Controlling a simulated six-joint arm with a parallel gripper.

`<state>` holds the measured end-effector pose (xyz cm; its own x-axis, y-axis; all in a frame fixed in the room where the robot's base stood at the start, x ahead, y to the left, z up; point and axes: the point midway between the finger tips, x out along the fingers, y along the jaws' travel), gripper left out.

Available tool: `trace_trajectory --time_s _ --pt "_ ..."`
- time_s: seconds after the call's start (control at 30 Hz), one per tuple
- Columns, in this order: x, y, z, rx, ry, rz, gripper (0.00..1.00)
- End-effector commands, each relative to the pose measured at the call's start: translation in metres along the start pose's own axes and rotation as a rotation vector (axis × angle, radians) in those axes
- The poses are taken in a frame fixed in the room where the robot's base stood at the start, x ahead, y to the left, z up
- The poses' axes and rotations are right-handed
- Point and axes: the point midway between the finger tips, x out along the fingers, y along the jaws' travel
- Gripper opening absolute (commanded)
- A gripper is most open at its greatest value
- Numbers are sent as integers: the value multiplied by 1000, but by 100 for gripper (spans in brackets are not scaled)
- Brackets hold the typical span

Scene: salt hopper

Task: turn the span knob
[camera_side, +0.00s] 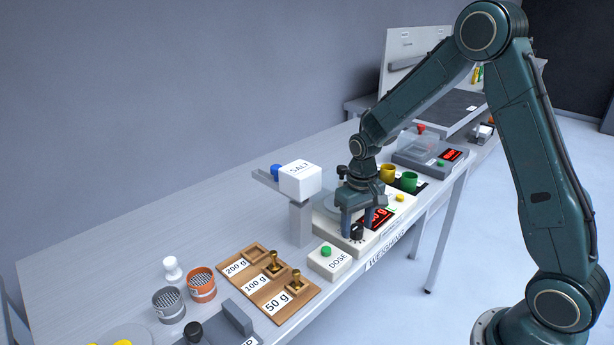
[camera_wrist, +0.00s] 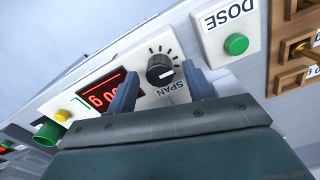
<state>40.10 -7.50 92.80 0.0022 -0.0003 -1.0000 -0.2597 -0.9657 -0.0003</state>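The span knob (camera_wrist: 160,70) is a black dial with a white pointer line on the white front of the scale, with tick marks around it and the label SPAN. It also shows in the side view (camera_side: 357,232), just below my gripper. My gripper (camera_wrist: 158,84) is open, its two fingers apart on either side of the knob, with no visible contact. In the side view my gripper (camera_side: 360,222) points down over the scale (camera_side: 326,222). The red display (camera_wrist: 103,93) is partly hidden by a finger.
The dose box (camera_side: 330,262) with a green button stands left of the scale. A salt hopper (camera_side: 300,180) rises behind it. A wooden weight tray (camera_side: 268,282) lies further left. The table's back left is clear.

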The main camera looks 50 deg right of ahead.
Motion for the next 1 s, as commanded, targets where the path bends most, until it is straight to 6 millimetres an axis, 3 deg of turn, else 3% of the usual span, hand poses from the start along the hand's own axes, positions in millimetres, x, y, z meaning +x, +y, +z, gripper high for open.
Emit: trace_trajectory --time_s 0.33,0.57,1.0 --pt "0 0 0 -1 -2 0 52" --pt "-13 0 0 -1 1 0 52" --pt "-80 0 -1 0 4 0 52"
